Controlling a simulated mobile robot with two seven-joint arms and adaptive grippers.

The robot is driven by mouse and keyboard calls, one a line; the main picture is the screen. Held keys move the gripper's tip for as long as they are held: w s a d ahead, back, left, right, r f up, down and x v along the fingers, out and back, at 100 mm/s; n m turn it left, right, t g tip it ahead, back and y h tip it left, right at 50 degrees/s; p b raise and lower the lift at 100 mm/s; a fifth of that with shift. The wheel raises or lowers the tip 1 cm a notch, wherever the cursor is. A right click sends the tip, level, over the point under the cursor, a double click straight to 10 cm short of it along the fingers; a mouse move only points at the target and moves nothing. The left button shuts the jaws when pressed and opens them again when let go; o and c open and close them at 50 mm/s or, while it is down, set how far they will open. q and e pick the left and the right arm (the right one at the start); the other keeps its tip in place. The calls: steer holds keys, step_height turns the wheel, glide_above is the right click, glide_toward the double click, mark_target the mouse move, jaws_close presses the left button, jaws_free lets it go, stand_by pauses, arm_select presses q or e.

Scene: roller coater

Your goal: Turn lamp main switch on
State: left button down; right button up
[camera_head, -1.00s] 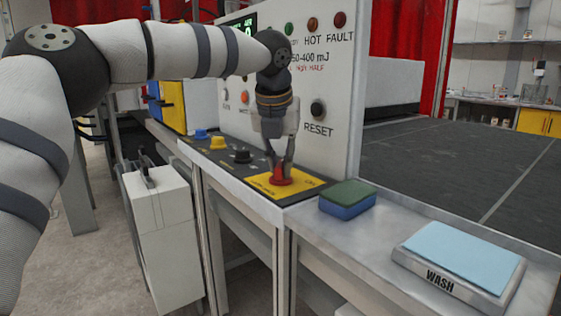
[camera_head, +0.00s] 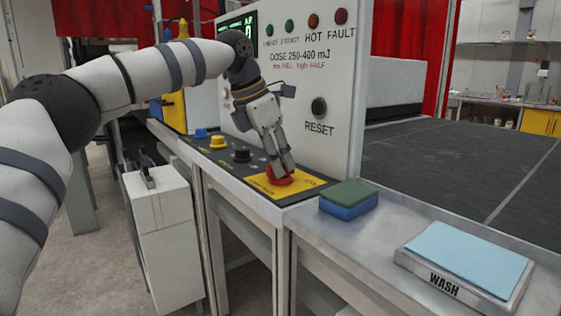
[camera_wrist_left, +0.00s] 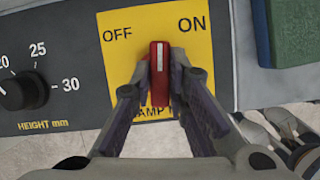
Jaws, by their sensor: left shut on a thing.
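The lamp main switch is a red knob (camera_head: 280,181) on a yellow plate (camera_head: 310,185) at the right end of the dark control panel. In the left wrist view, the red knob (camera_wrist_left: 159,88) has a white line on its handle, which points up the picture between the OFF and ON labels of the yellow plate (camera_wrist_left: 150,22). My left gripper (camera_head: 279,174) is shut on the knob, with one finger on each side, and leans to the upper left. The gripper (camera_wrist_left: 160,80) hides the lower plate lettering. My right gripper is not in view.
Black (camera_head: 242,156), yellow (camera_head: 218,142) and blue (camera_head: 201,134) knobs stand left of the switch. The upright panel (camera_head: 335,70) with RESET rises behind. A green and blue sponge (camera_head: 348,200) and a WASH pad (camera_head: 462,262) lie to the right on the counter.

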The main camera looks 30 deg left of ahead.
arm_select(q)
steer(key=m, duration=0.1)
steer(key=m+b, duration=0.1)
steer(key=m+g+h, duration=0.1)
steer(key=m, duration=0.1)
steer(key=shift+w+a+f, duration=0.1)
steer(key=shift+w+f, duration=0.05)
steer(key=shift+f, duration=0.1)
steer(key=shift+r+m+g+h+b, duration=0.15)
steer(key=shift+m+g+h+b, duration=0.35)
steer(key=shift+m, duration=1.1)
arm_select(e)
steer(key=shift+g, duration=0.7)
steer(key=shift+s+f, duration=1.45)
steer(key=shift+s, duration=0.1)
arm_select(q)
steer(key=shift+m, duration=0.3)
steer(key=c, duration=1.6)
jaws_free()
steer(key=shift+o, duration=0.2)
